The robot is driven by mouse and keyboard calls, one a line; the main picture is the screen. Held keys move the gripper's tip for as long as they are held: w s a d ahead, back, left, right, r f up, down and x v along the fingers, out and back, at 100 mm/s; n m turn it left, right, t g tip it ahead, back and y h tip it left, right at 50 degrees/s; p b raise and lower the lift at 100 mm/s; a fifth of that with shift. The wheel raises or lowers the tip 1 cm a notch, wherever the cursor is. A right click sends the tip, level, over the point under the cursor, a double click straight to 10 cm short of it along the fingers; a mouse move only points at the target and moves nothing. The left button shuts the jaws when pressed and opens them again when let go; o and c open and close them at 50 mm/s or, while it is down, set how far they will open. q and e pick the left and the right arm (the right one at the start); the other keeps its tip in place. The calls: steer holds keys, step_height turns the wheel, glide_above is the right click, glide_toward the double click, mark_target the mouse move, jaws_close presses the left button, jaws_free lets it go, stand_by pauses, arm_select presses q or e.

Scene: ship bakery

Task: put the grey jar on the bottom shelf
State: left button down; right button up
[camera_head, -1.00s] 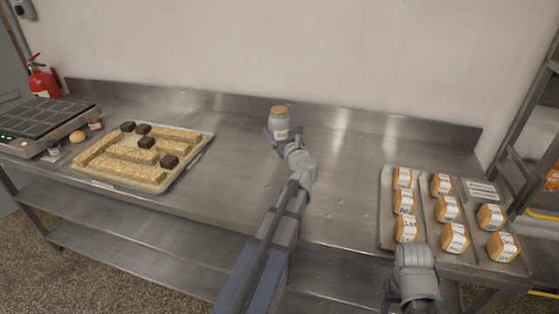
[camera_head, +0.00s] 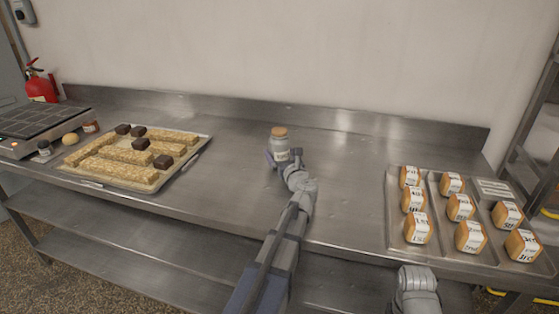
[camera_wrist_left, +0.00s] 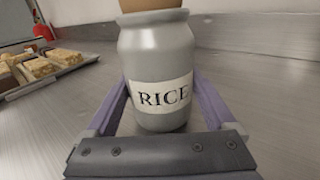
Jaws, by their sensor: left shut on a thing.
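The grey jar (camera_head: 279,146) has a tan lid and a white label. In the left wrist view the jar (camera_wrist_left: 158,60) stands upright and its label reads RICE. My left gripper (camera_head: 280,159) is shut on it, with one purple finger on each side in the left wrist view (camera_wrist_left: 158,105). The jar is over the middle of the steel table top (camera_head: 235,185); I cannot tell if it touches the surface. The bottom shelf (camera_head: 110,255) under the table shows bare at left. My right arm shows at the lower right, but its fingertips cannot be made out.
A tray of oat bars and dark cubes (camera_head: 186,172) is on the left of the table. A tray of wrapped, labelled loaves (camera_head: 433,245) is on the right. A hotplate (camera_head: 35,122) and a fire extinguisher (camera_head: 41,87) are at far left. The table around the jar is clear.

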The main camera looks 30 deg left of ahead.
arm_select(q)
steer(key=shift+f, duration=0.1)
steer(key=shift+c, duration=0.7)
jaws_free()
steer(key=shift+o, duration=0.7)
steer(key=shift+s+d+r, duration=0.1)
steer(key=shift+r, duration=0.1)
steer(key=v, duration=1.1)
steer(key=shift+s+d+f, duration=0.1)
steer(key=shift+s+d, duration=0.2)
